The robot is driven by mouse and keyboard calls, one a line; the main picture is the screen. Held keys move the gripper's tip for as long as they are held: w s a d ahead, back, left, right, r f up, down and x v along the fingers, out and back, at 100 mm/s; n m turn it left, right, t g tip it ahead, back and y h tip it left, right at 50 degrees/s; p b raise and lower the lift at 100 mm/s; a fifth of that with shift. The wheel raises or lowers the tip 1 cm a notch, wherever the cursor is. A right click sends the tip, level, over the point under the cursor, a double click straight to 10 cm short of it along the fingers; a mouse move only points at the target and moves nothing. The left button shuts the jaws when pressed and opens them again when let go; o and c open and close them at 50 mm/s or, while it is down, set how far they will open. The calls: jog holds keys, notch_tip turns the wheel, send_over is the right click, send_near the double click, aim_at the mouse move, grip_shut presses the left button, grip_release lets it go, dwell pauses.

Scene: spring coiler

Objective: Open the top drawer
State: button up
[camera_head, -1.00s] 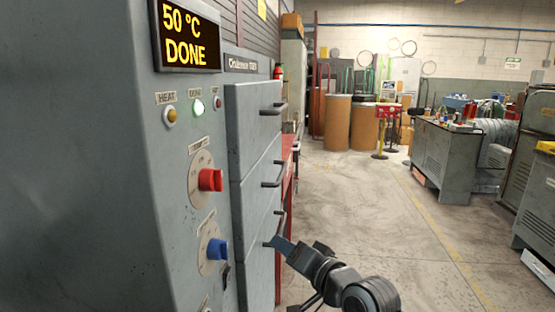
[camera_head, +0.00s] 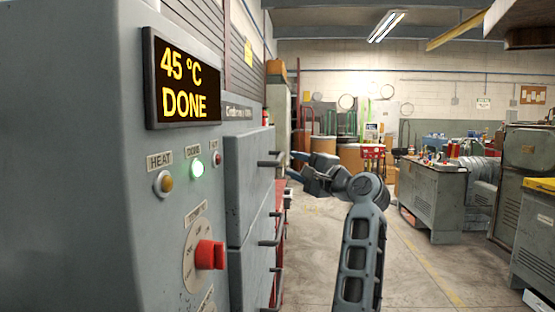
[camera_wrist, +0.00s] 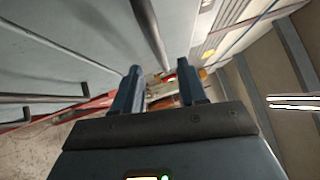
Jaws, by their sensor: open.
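The top drawer (camera_head: 246,185) is the upper grey front on the cabinet at left in the head view. It looks flush with the drawers below. Its bar handle (camera_head: 268,163) sticks out to the right. My gripper (camera_head: 292,164) is open and empty beside this handle, with its fingers toward the cabinet. In the wrist view, the dark handle bar (camera_wrist: 148,30) lies just beyond and between my two fingertips (camera_wrist: 158,70). I cannot tell whether the fingers touch it.
Lower drawer handles (camera_head: 267,243) stick out beneath. The cabinet display (camera_head: 182,80) reads 45 °C DONE, above a lit green lamp (camera_head: 196,166) and a red knob (camera_head: 210,254). Floor (camera_head: 415,275) to the right is clear, with grey workbenches (camera_head: 433,195) beyond.

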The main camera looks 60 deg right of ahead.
aim_at(279, 156)
jog(key=x, duration=0.7)
jog(key=shift+w+p, duration=0.2)
jog(key=shift+p, duration=0.1)
jog(key=shift+c, duration=0.3)
grip_shut()
